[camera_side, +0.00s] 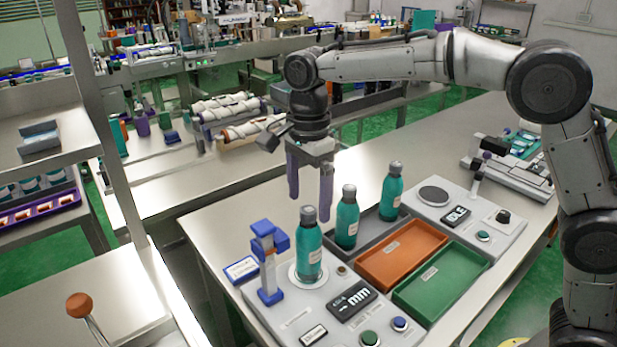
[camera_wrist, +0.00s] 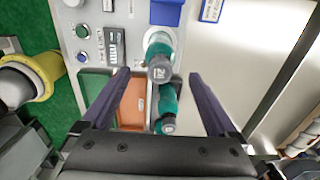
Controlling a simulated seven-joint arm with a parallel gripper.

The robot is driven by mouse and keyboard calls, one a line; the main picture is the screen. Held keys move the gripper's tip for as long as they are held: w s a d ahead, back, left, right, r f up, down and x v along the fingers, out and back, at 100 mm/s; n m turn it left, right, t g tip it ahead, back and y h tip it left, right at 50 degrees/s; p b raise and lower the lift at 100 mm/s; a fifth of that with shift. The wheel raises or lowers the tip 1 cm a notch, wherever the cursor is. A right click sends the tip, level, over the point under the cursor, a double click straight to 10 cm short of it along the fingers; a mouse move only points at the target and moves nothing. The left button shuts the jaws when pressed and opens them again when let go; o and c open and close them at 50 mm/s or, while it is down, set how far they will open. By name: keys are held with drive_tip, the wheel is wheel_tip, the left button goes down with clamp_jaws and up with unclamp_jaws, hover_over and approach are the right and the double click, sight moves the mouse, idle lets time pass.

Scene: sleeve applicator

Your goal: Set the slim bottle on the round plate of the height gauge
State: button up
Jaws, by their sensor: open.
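A teal bottle with a grey cap (camera_side: 309,246) stands upright on the round plate (camera_side: 294,279) of the height gauge, beside the gauge's blue post (camera_side: 268,262). A second teal bottle (camera_side: 347,220) and a third (camera_side: 391,192) stand upright in the grey tray (camera_side: 369,239). The three look alike in width, so I cannot tell which is the slim one by shape. My gripper (camera_side: 309,207) is open and empty, pointing down above the bottle on the plate.
An orange tray (camera_side: 401,253) and a green tray (camera_side: 441,284) lie right of the gauge. A scale with a dark round plate (camera_side: 433,195) stands behind them. The gauge's display (camera_side: 352,299) and buttons are in front. Bare table lies left of the grey tray.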

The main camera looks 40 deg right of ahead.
wheel_tip(320, 180, up, 4)
drive_tip(key=shift+r, duration=0.15)
drive_tip(key=shift+s+d+r, duration=0.1)
drive_tip(key=shift+d, duration=0.05)
drive_tip(key=s+d+r+n+t, duration=0.3)
drive_tip(key=s+d+n, duration=0.65)
drive_tip(key=s, duration=0.45)
drive_tip(key=s+d+f+n+t, duration=0.1)
drive_tip(key=s+d+f+n, duration=0.1)
drive_tip(key=s, duration=0.4)
drive_tip(key=s+d+f+n+t, duration=0.1)
drive_tip(key=s+d+f+n, duration=0.2)
drive_tip(key=s+f+n, duration=0.2)
drive_tip(key=shift+s+f+n+t, duration=0.3)
drive_tip(key=shift+s+n, duration=0.45)
drive_tip(key=shift+s, duration=0.2)
drive_tip(key=shift+d, duration=0.1)
